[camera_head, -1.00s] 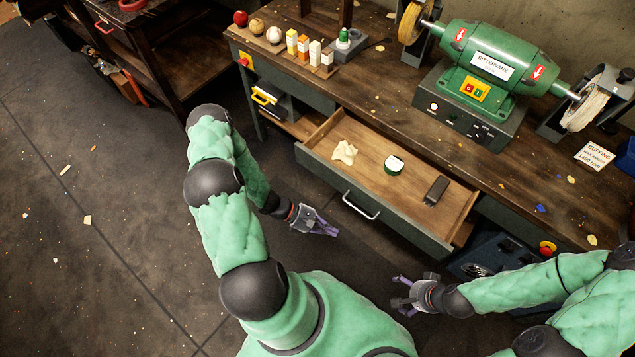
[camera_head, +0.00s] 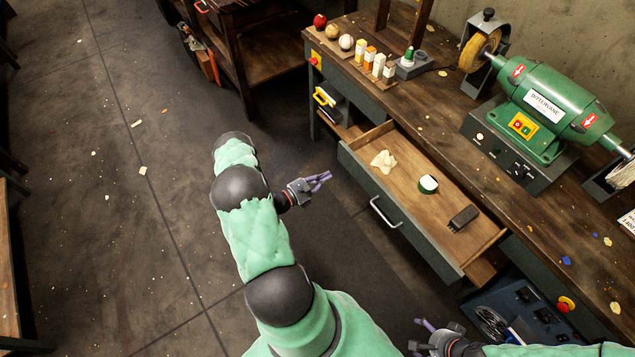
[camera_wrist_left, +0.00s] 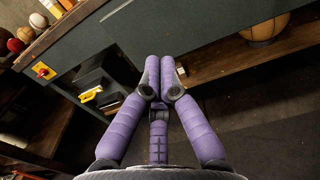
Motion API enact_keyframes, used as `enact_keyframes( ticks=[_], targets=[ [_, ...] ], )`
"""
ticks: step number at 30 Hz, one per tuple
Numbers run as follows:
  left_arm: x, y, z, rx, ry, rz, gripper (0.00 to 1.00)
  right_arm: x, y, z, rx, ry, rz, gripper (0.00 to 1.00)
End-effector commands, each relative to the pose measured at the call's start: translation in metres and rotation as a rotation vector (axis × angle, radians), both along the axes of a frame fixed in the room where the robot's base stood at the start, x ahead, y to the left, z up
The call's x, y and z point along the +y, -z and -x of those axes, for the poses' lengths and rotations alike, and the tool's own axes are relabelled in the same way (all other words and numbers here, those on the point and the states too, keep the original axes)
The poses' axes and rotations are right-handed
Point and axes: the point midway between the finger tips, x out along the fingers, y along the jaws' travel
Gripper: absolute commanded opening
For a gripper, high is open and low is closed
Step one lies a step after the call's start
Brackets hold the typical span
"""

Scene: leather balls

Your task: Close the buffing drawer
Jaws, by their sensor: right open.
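The drawer (camera_head: 440,190) under the workbench is pulled out. Its grey front has a silver bar handle (camera_head: 385,212). Inside lie a cream crumpled cloth (camera_head: 383,160), a green-and-white round tin (camera_head: 428,184) and a dark block (camera_head: 463,218). My left gripper (camera_head: 325,179) is in front of the drawer's left end, apart from front and handle, with nothing seen between its fingers. In the left wrist view its purple fingers (camera_wrist_left: 160,78) point at grey bench panels; two lie close together, so its opening is unclear. My right gripper (camera_head: 418,333) is open at the bottom edge, partly cut off.
The workbench (camera_head: 450,110) carries a green buffing machine (camera_head: 545,105), several balls and small boxes at its left end. A blue unit (camera_head: 515,310) stands beneath, right of the drawer. The floor (camera_head: 120,220) left of my left arm is mostly clear.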

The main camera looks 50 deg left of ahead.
Motion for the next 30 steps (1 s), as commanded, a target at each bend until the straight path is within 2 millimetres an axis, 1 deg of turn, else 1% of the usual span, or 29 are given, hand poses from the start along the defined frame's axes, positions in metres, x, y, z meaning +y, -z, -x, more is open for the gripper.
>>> enact_keyframes(
  ticks=[1, 6, 12, 18, 30],
  targets=[
    [-0.002, 0.001, -0.011, -0.001, 0.005, -0.001, 0.0, 0.0, 0.003, 0.0, 0.0, 0.0, 0.0, 0.89],
    [-0.005, 0.001, -0.042, -0.001, 0.005, 0.001, 0.0, 0.0, 0.008, 0.0, 0.0, 0.0, 0.0, 0.89],
    [-0.007, 0.001, -0.069, 0.0, 0.004, 0.0, 0.0, 0.0, 0.014, 0.0, 0.0, 0.0, 0.0, 0.89],
    [-0.007, 0.001, -0.081, 0.001, 0.002, 0.002, 0.0, 0.0, 0.016, 0.0, 0.0, 0.0, 0.0, 0.89],
    [-0.007, 0.0, -0.082, 0.001, 0.002, 0.001, 0.0, 0.0, 0.016, 0.0, 0.0, 0.0, 0.0, 0.89]
  ],
)
